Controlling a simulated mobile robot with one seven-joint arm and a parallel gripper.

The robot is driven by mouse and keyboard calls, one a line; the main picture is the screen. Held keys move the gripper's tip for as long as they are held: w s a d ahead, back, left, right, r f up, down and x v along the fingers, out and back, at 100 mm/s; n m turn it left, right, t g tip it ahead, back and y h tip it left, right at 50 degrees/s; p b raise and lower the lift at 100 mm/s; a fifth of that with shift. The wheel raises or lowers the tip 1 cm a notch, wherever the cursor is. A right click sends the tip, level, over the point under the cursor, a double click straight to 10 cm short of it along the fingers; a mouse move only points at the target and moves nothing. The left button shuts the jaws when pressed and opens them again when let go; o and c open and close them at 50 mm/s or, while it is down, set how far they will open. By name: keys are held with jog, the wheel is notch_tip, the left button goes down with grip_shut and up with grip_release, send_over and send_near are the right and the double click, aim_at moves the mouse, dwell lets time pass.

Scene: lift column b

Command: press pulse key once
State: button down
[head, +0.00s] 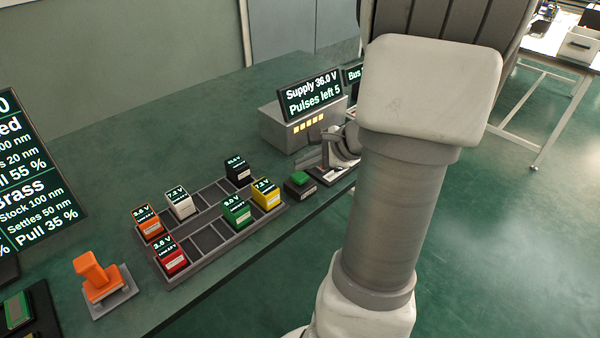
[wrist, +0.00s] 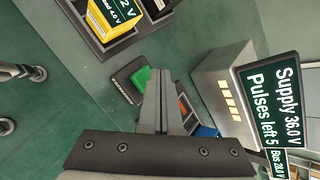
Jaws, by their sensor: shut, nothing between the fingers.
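The pulse key appears to be the green button on a dark base (head: 299,180), beside the supply box on the green bench. It also shows in the wrist view (wrist: 141,77), just left of my fingertips. My gripper (wrist: 158,72) is shut and empty, and its fingers partly cover the right side of the key's base. In the head view my gripper (head: 325,162) is beside the key, partly behind my own arm. I cannot tell its height above the key. The supply display (head: 310,94) reads "Supply 36.0 V, Pulses left 5".
A grey rack (head: 215,243) with several coloured voltage blocks stands left of the key. An orange handle (head: 99,275) is further left. The grey supply box (head: 287,128) with lit yellow bars stands behind the key. Orange and blue parts show beside my fingers in the wrist view.

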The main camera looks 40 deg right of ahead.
aim_at(305, 177)
jog(key=shift+r, duration=0.1)
jog(key=shift+r+p, duration=2)
jog(key=shift+r, duration=0.4)
